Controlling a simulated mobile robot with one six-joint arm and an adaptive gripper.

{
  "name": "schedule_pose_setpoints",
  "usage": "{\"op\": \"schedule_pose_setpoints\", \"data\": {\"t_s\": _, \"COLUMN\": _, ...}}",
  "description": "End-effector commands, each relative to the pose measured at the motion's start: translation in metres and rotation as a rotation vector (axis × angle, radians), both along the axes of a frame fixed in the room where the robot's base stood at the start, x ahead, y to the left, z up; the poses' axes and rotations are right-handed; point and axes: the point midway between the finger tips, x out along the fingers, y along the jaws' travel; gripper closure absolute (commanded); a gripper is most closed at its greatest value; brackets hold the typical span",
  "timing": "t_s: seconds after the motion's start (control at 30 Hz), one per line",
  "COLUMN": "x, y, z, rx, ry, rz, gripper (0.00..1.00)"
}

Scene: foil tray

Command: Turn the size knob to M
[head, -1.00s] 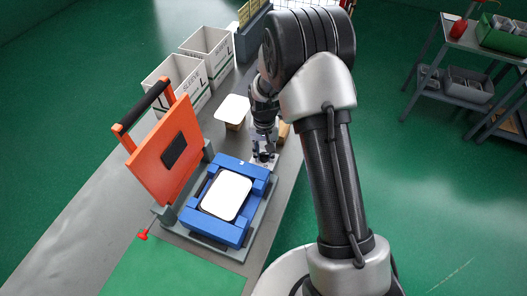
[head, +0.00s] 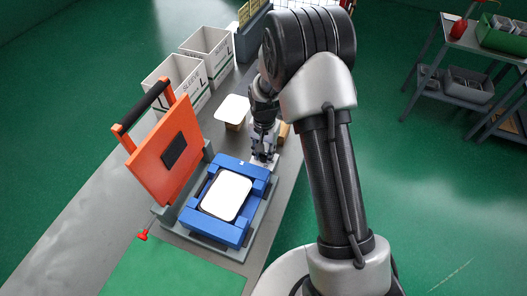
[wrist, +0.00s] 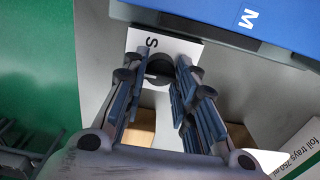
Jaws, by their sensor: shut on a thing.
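The size knob (wrist: 158,68) is a dark round piece on a white plate (wrist: 192,47). The plate shows a letter S beside the knob; other marks on it and the knob's pointer are hidden or cannot be made out. My gripper (wrist: 161,62) is shut on the knob, one finger on each side. In the head view my gripper (head: 264,156) reaches down at the far right corner of the blue nest (head: 230,235), and the knob is hidden there. A blue face (wrist: 225,10) carrying a white letter M lies just beyond the plate in the wrist view.
A white rounded panel (head: 227,195) lies in the nest. The raised orange lid (head: 160,160) with a black handle stands left of it. Another white panel (head: 232,108) and white boxes (head: 207,50) stand behind. A green mat (head: 165,272) lies in front.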

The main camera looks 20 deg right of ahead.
Motion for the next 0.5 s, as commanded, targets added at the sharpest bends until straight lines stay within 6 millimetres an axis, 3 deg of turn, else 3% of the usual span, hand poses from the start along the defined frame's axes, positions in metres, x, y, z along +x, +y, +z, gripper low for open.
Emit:
{"op": "schedule_pose_setpoints", "data": {"t_s": 0.1, "x": -0.0028, "y": -0.0042, "z": -0.0008, "rx": -0.004, "ry": 0.008, "rz": 0.000, "gripper": 0.98}}
{"op": "schedule_pose_setpoints", "data": {"t_s": 0.13, "x": -0.0029, "y": -0.0041, "z": -0.0009, "rx": -0.004, "ry": 0.009, "rz": 0.000, "gripper": 0.73}}
{"op": "schedule_pose_setpoints", "data": {"t_s": 0.5, "x": -0.0017, "y": -0.0018, "z": -0.0006, "rx": -0.001, "ry": 0.005, "rz": 0.001, "gripper": 0.48}}
